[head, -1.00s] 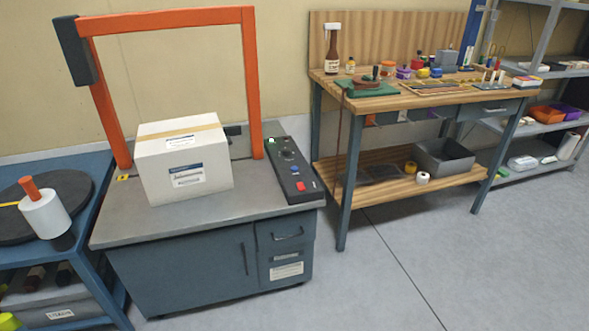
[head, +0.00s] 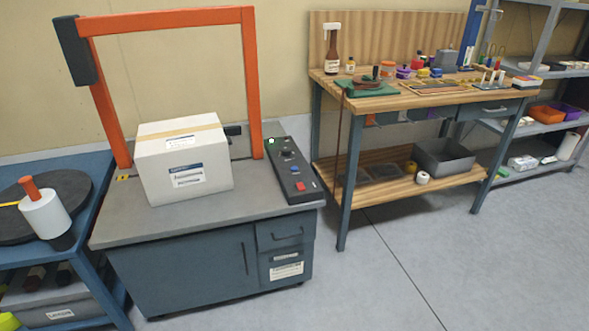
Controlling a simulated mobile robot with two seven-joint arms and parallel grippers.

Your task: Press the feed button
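The strapping machine's black control panel (head: 291,172) lies on the right side of its grey worktop. The labels are too small to read, so I cannot tell which one is the feed button. A white carton (head: 184,160) with tan tape and labels sits on the worktop under the orange arch (head: 165,20). Neither of my grippers is in view.
A blue cart (head: 95,165) with a dark disc and a white roll stands at the left. A wooden workbench (head: 420,100) with tools and small jars stands at the right, with grey shelves (head: 548,75) beyond it. The floor in front is clear.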

